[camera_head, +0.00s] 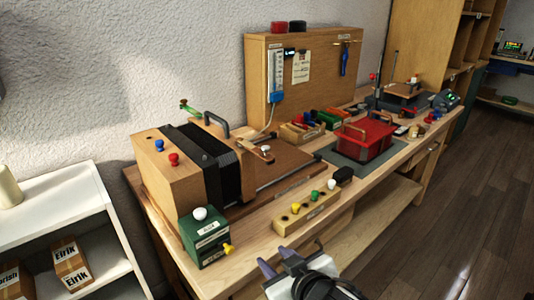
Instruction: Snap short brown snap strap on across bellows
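The black pleated bellows (233,174) stands between a light wooden end block (168,180) and a brown board at the left of the bench. A short brown strip (253,151) with a pale stud lies by the bellows' right side, beside the dark handle; it may be the short strap, but it is too small to be certain. My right gripper (277,260) is at the bottom centre, in front of the bench edge, with its two dark purple fingertips apart and nothing visible between them. My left gripper is not in view.
A green box (204,238) with a white knob stands at the bench's front left. A wooden block with coloured knobs (306,212) lies near the front edge. A red case (366,138) sits farther right. A white shelf (70,215) is at the left.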

